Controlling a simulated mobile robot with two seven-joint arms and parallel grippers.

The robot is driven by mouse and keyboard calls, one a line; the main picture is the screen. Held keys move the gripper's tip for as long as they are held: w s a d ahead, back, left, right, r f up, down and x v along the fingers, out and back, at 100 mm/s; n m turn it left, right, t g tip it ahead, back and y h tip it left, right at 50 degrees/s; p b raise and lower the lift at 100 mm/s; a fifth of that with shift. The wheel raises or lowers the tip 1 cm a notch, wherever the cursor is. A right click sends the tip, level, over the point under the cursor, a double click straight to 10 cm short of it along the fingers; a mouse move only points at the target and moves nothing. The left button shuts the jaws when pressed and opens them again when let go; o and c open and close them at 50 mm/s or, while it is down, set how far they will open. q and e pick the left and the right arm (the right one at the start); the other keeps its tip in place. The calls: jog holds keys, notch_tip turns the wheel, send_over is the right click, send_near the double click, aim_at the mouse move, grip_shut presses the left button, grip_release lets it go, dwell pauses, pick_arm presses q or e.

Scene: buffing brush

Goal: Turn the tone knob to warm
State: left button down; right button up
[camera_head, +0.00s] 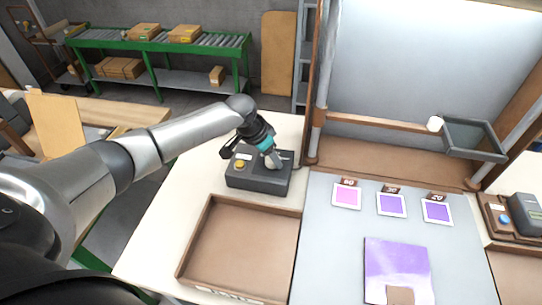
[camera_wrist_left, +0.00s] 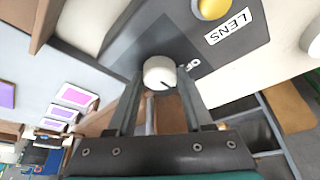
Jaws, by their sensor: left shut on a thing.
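The control box (camera_head: 258,183) is dark grey and stands on the pale worktop at the middle of the head view. The tone knob (camera_wrist_left: 159,72) is a round white knob with a dark pointer mark, seen in the left wrist view. My left gripper (camera_wrist_left: 160,80) has one finger on each side of the knob and is shut on it. In the head view my left gripper (camera_head: 270,158) comes down on the right part of the box and mostly hides the knob. The label beside the knob is partly covered by a finger, so the setting cannot be read. My right gripper is out of view.
A yellow button (camera_head: 240,164) sits left of the knob, by a LENS label (camera_wrist_left: 228,27). An empty brown tray (camera_head: 243,285) lies in front of the box. Purple sample cards (camera_head: 392,205) and a larger purple sheet (camera_head: 398,262) lie on the grey board at right.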

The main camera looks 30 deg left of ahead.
pick_arm(q)
jog(key=shift+m, duration=0.4)
jog(key=shift+m+g+h, duration=0.3)
jog(key=shift+m, duration=0.3)
jog(key=shift+a+f+m+h+b, duration=0.1)
jog(key=shift+m+h+b, duration=0.25)
jog(key=shift+m, duration=0.45)
jog(key=m+b, duration=0.1)
jog(key=m, duration=0.1)
jog(key=m+g+h+b, duration=0.1)
jog(key=m, duration=0.1)
jog(key=shift+w+g+b, duration=0.15)
jog(key=shift+g+b, duration=0.15)
jog(key=shift+b, duration=0.05)
jog(key=shift+m+g+b, duration=0.4)
jog(key=shift+m+b, duration=0.4)
jog(key=shift+m, duration=0.4)
jog(key=shift+c, duration=1.5)
grip_release()
